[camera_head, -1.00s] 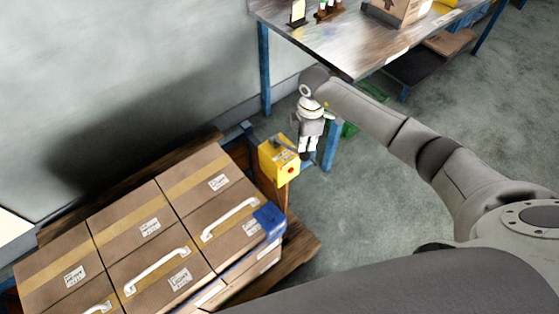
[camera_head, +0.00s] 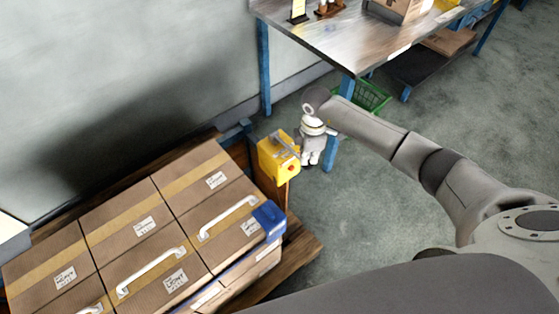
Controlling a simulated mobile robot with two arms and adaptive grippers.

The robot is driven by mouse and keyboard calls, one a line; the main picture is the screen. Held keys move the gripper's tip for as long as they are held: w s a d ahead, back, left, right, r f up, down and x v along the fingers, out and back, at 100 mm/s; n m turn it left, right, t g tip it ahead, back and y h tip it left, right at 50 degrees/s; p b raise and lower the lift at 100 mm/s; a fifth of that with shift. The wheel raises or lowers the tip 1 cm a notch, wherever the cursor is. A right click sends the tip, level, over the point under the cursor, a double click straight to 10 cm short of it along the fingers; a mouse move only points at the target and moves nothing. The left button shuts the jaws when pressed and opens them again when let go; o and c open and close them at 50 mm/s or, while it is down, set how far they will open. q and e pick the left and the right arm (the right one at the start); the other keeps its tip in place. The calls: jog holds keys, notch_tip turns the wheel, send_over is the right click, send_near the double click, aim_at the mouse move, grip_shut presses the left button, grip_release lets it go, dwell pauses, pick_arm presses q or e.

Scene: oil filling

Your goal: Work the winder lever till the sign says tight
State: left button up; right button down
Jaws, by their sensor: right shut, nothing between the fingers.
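A yellow winder box (camera_head: 278,158) with a red button on its side stands on a post by the end of the load of cartons. A grey bar (camera_head: 286,146), which looks like its lever, lies across the top of the box. My right gripper (camera_head: 309,166) points down just to the right of the winder. Its fingers are shut and empty. From this angle I cannot tell whether it touches the bar. My left gripper is not in view.
Brown cartons (camera_head: 140,226) with white handles and a blue corner piece (camera_head: 269,218) sit on a wooden pallet (camera_head: 304,250). A table (camera_head: 345,45) on blue legs stands behind my right arm, with a green basket (camera_head: 371,96) beneath. The floor at right is clear.

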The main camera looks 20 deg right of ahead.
jog(key=shift+s+d+f+b, duration=0.15)
jog(key=shift+f+b, duration=0.25)
jog(key=shift+f, duration=0.75)
notch_tip(320, 180, up, 13)
jog(key=w+p, duration=0.1)
jog(key=p, duration=0.8)
jog(key=shift+w+a+p, duration=0.35)
jog(key=shift+a+p, duration=0.05)
